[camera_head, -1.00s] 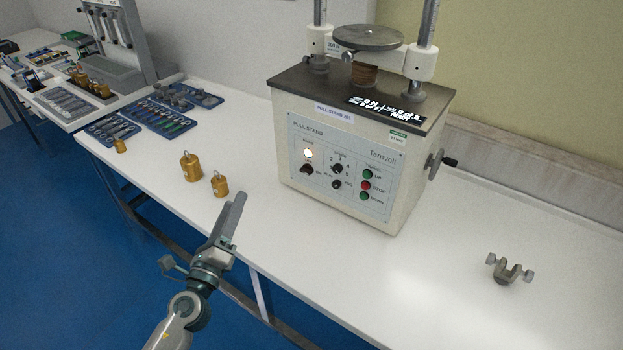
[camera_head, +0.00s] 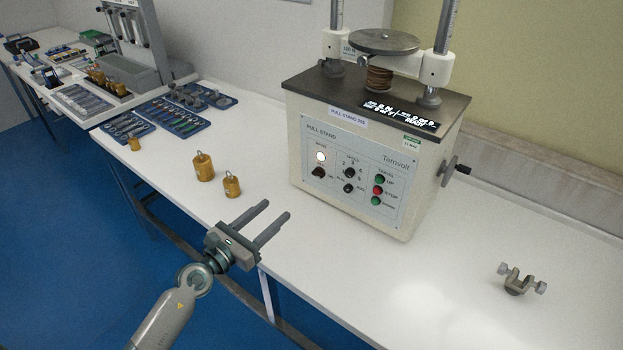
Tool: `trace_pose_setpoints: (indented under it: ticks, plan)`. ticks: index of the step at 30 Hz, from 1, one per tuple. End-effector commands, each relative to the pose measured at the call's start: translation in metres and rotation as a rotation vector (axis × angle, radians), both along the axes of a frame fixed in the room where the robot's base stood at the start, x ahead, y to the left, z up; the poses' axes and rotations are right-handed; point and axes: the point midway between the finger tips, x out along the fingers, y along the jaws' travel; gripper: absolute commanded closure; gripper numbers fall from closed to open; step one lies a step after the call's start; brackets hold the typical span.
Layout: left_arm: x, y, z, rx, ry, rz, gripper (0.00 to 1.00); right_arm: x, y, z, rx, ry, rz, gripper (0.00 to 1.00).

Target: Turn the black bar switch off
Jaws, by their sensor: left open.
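The pull stand (camera_head: 365,150) is a cream box with a dark top, standing on the white bench. Its front panel (camera_head: 352,175) carries a black bar switch (camera_head: 318,172) at the lower left, just under a lit white lamp (camera_head: 320,156). The display (camera_head: 400,114) on top is lit. My left gripper (camera_head: 277,223) is open and empty, its two fingers apart and pointing up and right toward the stand. It is in front of the stand, below and left of the switch, and not touching it. My right gripper is not in view.
Two brass weights (camera_head: 204,167) (camera_head: 232,185) stand on the bench left of the stand. Blue tool trays (camera_head: 172,121) lie farther left. A metal clamp (camera_head: 517,280) lies at the right. A crank handle (camera_head: 456,171) sticks out of the stand's right side. The bench before the panel is clear.

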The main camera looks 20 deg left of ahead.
Motion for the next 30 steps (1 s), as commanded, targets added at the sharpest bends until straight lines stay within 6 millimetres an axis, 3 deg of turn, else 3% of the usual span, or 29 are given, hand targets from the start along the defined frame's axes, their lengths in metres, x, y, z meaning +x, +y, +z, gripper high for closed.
trace_pose_setpoints:
  ticks: [11, 30]
  plan:
    - [0.030, -0.011, 0.002, -0.003, -0.002, 0.000, 0.53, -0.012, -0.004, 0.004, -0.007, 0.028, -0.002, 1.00]
    - [0.134, -0.049, 0.001, -0.004, -0.001, 0.000, 0.53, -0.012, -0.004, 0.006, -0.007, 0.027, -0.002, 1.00]
